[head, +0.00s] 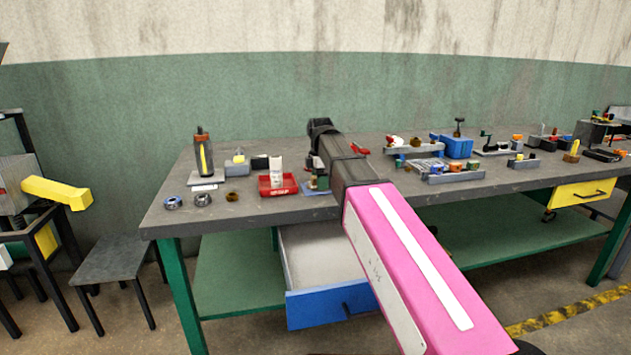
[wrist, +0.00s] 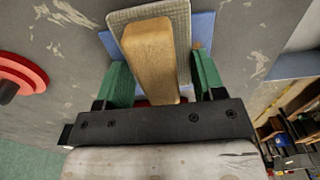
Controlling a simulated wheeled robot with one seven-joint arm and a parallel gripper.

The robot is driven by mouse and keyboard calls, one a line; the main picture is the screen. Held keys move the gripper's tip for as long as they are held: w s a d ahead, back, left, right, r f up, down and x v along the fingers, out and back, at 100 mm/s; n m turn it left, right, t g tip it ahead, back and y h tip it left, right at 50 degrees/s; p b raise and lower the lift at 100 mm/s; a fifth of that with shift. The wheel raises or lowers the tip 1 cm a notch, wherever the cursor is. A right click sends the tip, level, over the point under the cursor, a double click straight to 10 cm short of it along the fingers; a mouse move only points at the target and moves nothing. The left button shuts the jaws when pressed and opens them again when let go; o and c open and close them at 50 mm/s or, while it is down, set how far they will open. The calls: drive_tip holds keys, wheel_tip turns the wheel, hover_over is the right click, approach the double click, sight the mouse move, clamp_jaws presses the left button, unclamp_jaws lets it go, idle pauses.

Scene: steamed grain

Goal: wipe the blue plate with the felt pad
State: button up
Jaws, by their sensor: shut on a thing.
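My gripper (wrist: 163,75) has two green fingers and is shut on the felt pad. The pad has a tan block (wrist: 150,58) as its back and a grey, textured sheet (wrist: 183,22) beyond it. The blue plate (wrist: 203,32) lies flat on the grey bench top under the pad, and only its side parts show. The pad overlaps the plate in the wrist view; whether they touch I cannot tell.
A red round thing with a dark knob (wrist: 18,82) is at the left in the wrist view. On the bench (head: 260,208) stand a red bin (head: 278,190), a dark bottle (head: 202,155) and a blue box (head: 457,147). A blue-fronted drawer (head: 330,306) hangs open below.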

sight(306, 189)
drive_tip(key=shift+w+d+f, duration=0.1)
drive_tip(key=shift+w+d, duration=0.1)
drive_tip(key=shift+d, duration=0.45)
drive_tip(key=shift+w+d, duration=0.15)
drive_tip(key=shift+d, duration=0.45)
drive_tip(key=shift+s+d+f, duration=0.1)
drive_tip(key=shift+f, duration=0.05)
drive_tip(key=shift+s+a, duration=0.35)
drive_tip(key=shift+a, duration=0.9)
drive_tip(key=shift+s+a, duration=0.35)
drive_tip(key=shift+a, duration=0.9)
drive_tip(key=shift+s+a, duration=0.35)
drive_tip(key=shift+a, duration=0.9)
drive_tip(key=shift+r, duration=0.2)
drive_tip(key=shift+d, duration=0.1)
drive_tip(key=shift+w+d, duration=0.35)
drive_tip(key=shift+d, duration=0.85)
drive_tip(key=shift+w+d, duration=0.4)
drive_tip(key=shift+d, duration=0.85)
drive_tip(key=shift+w+d, duration=0.35)
drive_tip(key=shift+d, duration=0.85)
drive_tip(key=shift+r, duration=3)
